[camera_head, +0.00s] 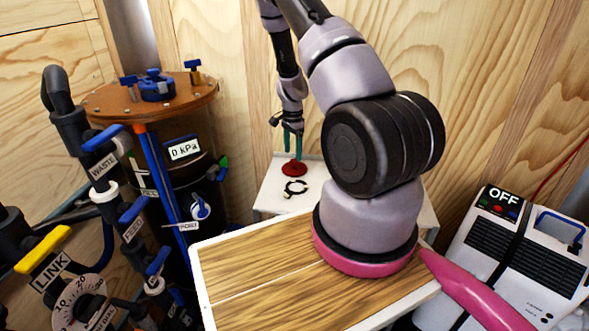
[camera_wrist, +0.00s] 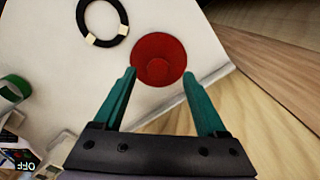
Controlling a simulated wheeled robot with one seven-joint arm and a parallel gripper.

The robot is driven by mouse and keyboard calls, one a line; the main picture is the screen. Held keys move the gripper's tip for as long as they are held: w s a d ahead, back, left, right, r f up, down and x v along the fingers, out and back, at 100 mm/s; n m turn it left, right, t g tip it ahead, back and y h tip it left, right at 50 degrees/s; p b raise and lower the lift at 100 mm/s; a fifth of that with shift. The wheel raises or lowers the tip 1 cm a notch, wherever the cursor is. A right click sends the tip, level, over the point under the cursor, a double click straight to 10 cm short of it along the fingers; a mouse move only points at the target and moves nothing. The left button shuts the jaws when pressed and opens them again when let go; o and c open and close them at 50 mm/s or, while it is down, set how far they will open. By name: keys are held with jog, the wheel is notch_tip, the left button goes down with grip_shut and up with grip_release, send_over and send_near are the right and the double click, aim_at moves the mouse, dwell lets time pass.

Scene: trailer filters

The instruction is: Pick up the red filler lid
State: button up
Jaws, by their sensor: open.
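The red filler lid (camera_head: 294,169) is a round red disc with a raised centre knob, lying on a small white table (camera_head: 268,195). In the wrist view the lid (camera_wrist: 158,60) lies just beyond the fingertips. My gripper (camera_head: 293,143) has green fingers and points down at the lid from above. In the wrist view my gripper (camera_wrist: 158,75) is open, its fingertips apart near the lid's lower left and right edges. Nothing is between the fingers. I cannot tell the exact height of the fingertips above the lid.
A black ring with pale tabs (camera_head: 296,187) lies on the white table near the lid. A tank with a brown top (camera_head: 150,98) and labelled valves stands to the left. A white and black unit marked OFF (camera_head: 515,255) stands at the right. Plywood walls stand close behind the table.

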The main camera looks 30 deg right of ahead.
aim_at(294, 161)
jog(key=f, duration=0.5)
jog(key=shift+d+f, duration=0.15)
jog(key=shift+d, duration=0.15)
jog(key=shift+c, duration=0.2)
grip_shut()
